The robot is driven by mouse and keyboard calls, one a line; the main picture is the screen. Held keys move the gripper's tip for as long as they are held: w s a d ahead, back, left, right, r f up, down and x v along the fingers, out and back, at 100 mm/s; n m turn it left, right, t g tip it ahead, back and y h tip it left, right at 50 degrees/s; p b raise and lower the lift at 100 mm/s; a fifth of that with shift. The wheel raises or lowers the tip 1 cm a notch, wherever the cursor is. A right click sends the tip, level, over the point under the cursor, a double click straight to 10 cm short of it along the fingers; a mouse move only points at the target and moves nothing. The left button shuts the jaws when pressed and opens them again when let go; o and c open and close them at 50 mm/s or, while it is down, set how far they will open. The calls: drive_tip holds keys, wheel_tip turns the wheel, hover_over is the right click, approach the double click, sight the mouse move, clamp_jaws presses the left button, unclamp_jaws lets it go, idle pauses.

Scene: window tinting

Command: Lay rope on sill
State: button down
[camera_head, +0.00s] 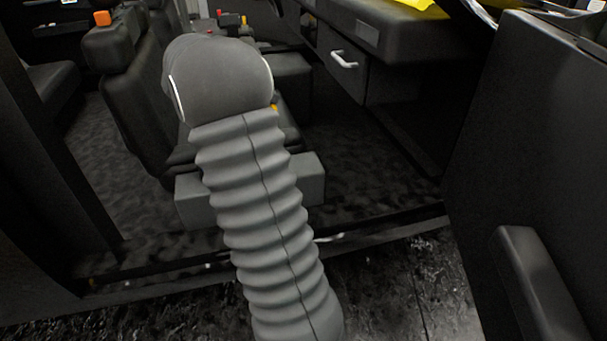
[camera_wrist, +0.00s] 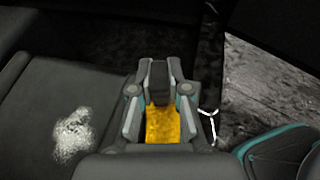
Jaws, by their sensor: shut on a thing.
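My gripper (camera_wrist: 160,88) is in the middle of the wrist view. Its two fingers are closed around an orange thing (camera_wrist: 164,126) with a dark block at its tip; I cannot tell what it is. Thin white strands (camera_wrist: 213,128), perhaps the rope, show just right of the fingers, and I cannot tell whether they touch them. In the head view my grey arm hides the gripper. A small whitish curved piece (camera_head: 328,239) shows on the dark door sill (camera_head: 390,232), right of my arm; it may be rope too.
A dark vehicle cabin lies ahead, with a seat (camera_head: 128,85) at left and a drawer with a light handle (camera_head: 344,60) at right. An open door panel (camera_head: 540,130) stands close at right. The wrist view shows a white patch (camera_wrist: 73,137) on a dark grey surface.

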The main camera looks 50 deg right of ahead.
drive_tip(key=s+f+m+g, duration=0.1)
drive_tip(key=s+f, duration=0.3)
drive_tip(key=f, duration=0.3)
drive_tip(key=s+a+f+m+g+y, duration=0.1)
drive_tip(key=s+f, duration=0.4)
drive_tip(key=f, duration=0.1)
drive_tip(key=s+a+f+m+g+b, duration=0.1)
drive_tip(key=s+f, duration=0.4)
drive_tip(key=f, duration=0.2)
drive_tip(key=shift+s+a+f, duration=0.1)
drive_tip(key=shift+s+f, duration=0.1)
drive_tip(key=shift+f, duration=0.15)
drive_tip(key=shift+r+y, duration=0.15)
drive_tip(key=shift+y, duration=0.15)
drive_tip(key=shift+f+b, duration=2.5)
drive_tip(key=shift+f, duration=2.25)
drive_tip(key=shift+f, duration=0.3)
drive_tip(key=c, duration=1.1)
unclamp_jaws()
